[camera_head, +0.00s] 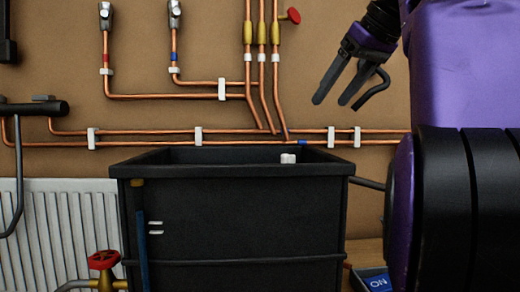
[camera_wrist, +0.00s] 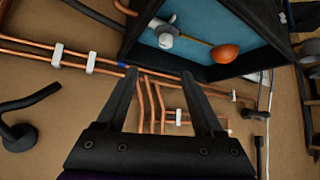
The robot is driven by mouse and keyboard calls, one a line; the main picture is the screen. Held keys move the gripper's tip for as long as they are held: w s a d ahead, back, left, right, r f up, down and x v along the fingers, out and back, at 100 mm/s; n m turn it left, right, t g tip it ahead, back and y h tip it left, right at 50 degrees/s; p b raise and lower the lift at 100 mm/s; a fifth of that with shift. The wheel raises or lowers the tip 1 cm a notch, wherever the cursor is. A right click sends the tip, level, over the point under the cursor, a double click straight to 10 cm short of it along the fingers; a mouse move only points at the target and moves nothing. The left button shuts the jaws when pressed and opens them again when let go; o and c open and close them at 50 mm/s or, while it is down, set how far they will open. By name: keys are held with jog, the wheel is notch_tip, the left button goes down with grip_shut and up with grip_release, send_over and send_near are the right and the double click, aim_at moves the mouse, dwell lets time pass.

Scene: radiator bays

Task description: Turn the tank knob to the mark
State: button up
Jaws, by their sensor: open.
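The open black tank (camera_head: 235,215) stands at the middle in the head view. A small white fitting (camera_head: 288,158) shows at its back rim. In the wrist view this white fitting (camera_wrist: 168,38) has a thin rod running to an orange float ball (camera_wrist: 225,54), over a blue surface inside the tank. Two short pale marks (camera_head: 155,227) are on the tank's front. A red wheel knob (camera_head: 103,260) on a brass valve sits at the tank's lower left. I cannot tell which part is the tank knob. My gripper (camera_head: 331,101) is open and empty, above and right of the tank, touching nothing visible.
Copper pipes (camera_head: 270,132) run along the brown wall behind the tank, with white clips. A red-handled valve (camera_head: 292,15) is high on the wall. A dark hook (camera_wrist: 25,105) is left of my gripper in the wrist view. A white radiator (camera_head: 50,230) stands left.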

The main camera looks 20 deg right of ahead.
jog(key=b, duration=0.7)
send_near(289, 155)
jog(key=shift+n, duration=0.3)
jog(key=x, duration=0.9)
jog(key=shift+w+d, duration=0.1)
grip_shut()
